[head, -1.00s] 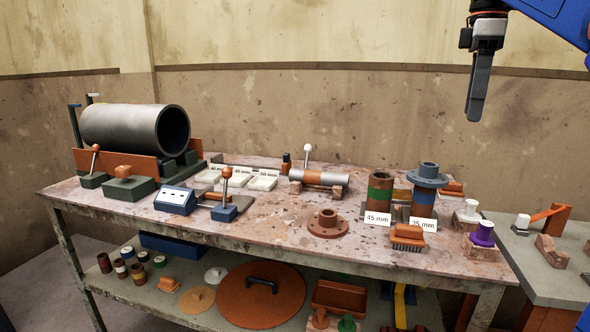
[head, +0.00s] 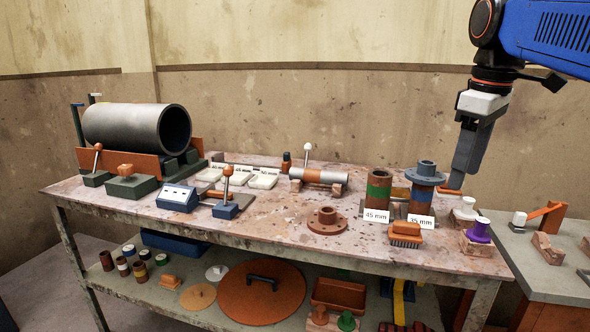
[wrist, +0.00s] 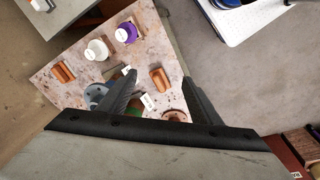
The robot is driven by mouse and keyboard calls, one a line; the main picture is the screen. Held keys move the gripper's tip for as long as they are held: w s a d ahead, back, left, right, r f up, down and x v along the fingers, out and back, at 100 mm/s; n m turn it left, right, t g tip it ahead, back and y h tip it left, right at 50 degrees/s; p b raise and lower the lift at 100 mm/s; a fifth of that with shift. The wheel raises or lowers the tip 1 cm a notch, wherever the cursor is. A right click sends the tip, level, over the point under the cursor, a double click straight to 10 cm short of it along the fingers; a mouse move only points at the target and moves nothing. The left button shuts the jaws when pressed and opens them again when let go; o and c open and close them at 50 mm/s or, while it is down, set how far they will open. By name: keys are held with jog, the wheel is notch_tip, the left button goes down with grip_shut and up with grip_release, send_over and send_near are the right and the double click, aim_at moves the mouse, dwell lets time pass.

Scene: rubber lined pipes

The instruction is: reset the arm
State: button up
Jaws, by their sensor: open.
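My gripper (head: 457,180) hangs from the blue arm at the right of the head view, fingers pointing down. It overlaps the right end of the workbench (head: 270,225) in the picture, close to the blue-grey flanged pipe (head: 425,178). In the wrist view its two dark fingers (wrist: 160,95) are spread apart with nothing between them. Below them lie the bench top, a purple spool (wrist: 126,33), a white spool (wrist: 97,50) and an orange brush (wrist: 160,79).
A large grey pipe (head: 135,127) rests on a cradle at the bench's left. A green-banded pipe (head: 379,188) stands behind a 45 mm card (head: 376,216). A brown flange (head: 327,221) lies at the front. A second table (head: 555,262) stands at the right. The wall behind is bare.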

jog(key=s+a+f+m+t, duration=0.1)
jog(key=s+f+m, duration=0.3)
jog(key=f, duration=1)
jog(key=s+a+f+m+t, duration=0.2)
jog(key=s+f, duration=0.8)
jog(key=f, duration=0.5)
jog(key=shift+s+a+f+m, duration=0.15)
jog(key=shift+s+a+m, duration=0.2)
jog(key=shift+m, duration=0.55)
